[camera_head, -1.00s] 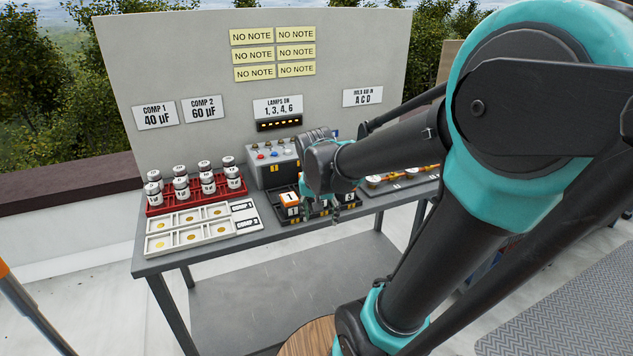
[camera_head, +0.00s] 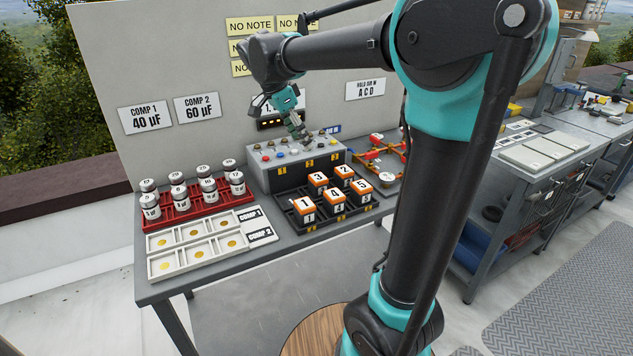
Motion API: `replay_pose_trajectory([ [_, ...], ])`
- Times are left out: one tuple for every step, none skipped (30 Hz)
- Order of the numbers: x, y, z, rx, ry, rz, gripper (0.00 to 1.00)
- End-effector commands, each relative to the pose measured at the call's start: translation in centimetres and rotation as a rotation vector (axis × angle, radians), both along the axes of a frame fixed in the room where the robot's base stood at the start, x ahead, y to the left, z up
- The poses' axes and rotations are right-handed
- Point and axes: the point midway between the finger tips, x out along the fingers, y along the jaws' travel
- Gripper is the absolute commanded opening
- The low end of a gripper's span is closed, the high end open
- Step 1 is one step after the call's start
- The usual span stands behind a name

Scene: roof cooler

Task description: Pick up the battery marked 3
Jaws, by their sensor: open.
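The battery marked 3 (camera_head: 318,181) is an orange and white block with a black numeral on its white face. It stands upright in the back row of a black tray (camera_head: 292,222) on the grey workbench. Batteries marked 1 (camera_head: 304,206) and 4 (camera_head: 335,197) stand in front of it, and one marked 2 (camera_head: 343,173) stands to its right. My gripper (camera_head: 303,138) is open and empty, pointing down over the grey button box behind the tray. It is above and behind battery 3 and does not touch it.
The grey button box (camera_head: 300,178) stands directly behind the tray. A red rack (camera_head: 187,220) of capacitors and white compartment trays (camera_head: 207,254) lie to the left. Orange-topped battery 5 (camera_head: 361,189) is at the tray's right. A board (camera_head: 344,91) rises behind the bench.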

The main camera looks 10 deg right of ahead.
Motion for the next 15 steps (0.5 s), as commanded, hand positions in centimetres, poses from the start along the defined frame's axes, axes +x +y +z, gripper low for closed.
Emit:
replay_pose_trajectory([
  [0.1,0.1,0.1,-0.003,-0.004,-0.012,0.59],
  [0.2,0.1,0.1,-0.004,-0.005,-0.018,0.59],
  [0.3,0.0,-0.2,-0.004,-0.006,-0.022,0.59],
  [0.3,-0.2,-0.6,-0.005,-0.007,-0.024,0.59],
  [0.4,-0.4,-1.0,-0.005,-0.007,-0.024,0.59],
  [0.4,-0.6,-1.7,-0.004,-0.006,-0.024,0.59],
  [0.5,-0.9,-2.2,-0.004,-0.006,-0.024,0.59],
  [0.6,-1.1,-2.8,-0.004,-0.006,-0.024,0.59],
  [0.7,-1.4,-3.6,-0.004,-0.006,-0.023,0.59],
  [0.7,-1.6,-4.1,-0.004,-0.006,-0.023,0.59],
  [0.8,-1.8,-4.7,-0.004,-0.006,-0.023,0.59],
  [0.9,-2.1,-5.4,-0.004,-0.006,-0.023,0.59],
  [1.0,-2.3,-6.0,-0.004,-0.006,-0.023,0.59],
  [1.0,-2.6,-6.5,-0.004,-0.006,-0.023,0.59],
  [1.1,-2.8,-7.3,-0.005,-0.005,-0.022,0.59],
])
